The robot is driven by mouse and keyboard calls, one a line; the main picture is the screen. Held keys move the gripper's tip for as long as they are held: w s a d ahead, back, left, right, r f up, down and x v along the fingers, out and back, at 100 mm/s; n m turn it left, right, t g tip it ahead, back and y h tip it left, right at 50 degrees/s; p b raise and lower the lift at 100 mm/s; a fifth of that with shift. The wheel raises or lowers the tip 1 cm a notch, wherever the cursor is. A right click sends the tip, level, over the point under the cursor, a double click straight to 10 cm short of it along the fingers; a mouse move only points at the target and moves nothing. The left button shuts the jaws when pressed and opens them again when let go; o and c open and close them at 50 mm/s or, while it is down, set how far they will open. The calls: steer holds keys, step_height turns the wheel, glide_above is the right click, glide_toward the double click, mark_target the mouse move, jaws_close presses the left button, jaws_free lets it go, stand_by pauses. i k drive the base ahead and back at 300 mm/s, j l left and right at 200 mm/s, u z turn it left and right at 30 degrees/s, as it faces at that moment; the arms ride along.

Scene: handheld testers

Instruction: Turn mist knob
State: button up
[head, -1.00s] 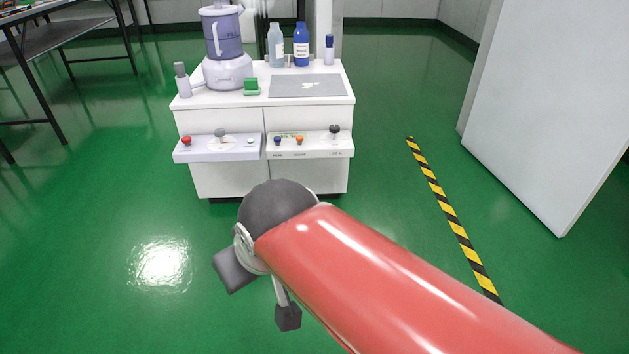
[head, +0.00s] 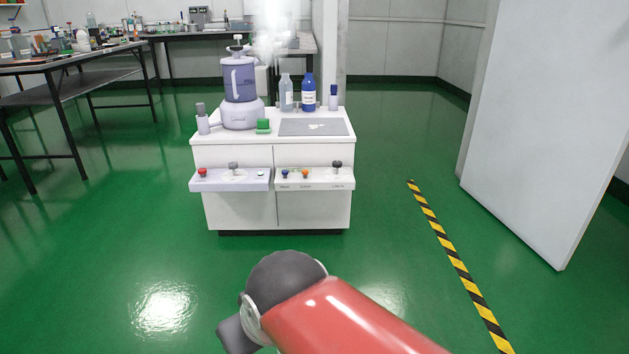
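A white cabinet (head: 240,205) stands ahead with two sloped control panels on its front. The left panel (head: 205,185) has a red knob (head: 202,173), a grey knob (head: 233,166) on a pale dial and a small light button (head: 261,174). The right panel (head: 345,182) has a blue knob (head: 285,174), an orange knob (head: 305,174) and a dark knob (head: 337,165). The labels are too small to read, so I cannot tell which is the mist knob. My red arm reaches in low in front of the cabinet. My gripper (head: 237,336) is mostly cut off at the bottom edge, apart from the panels.
A table (head: 75,67) stands left, a white panel (head: 530,130) right. The green floor before the cabinet is clear.

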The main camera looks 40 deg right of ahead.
mark_target(233, 165)
steer(key=i+l+z, duration=0.7)
steer(key=l, duration=0.15)
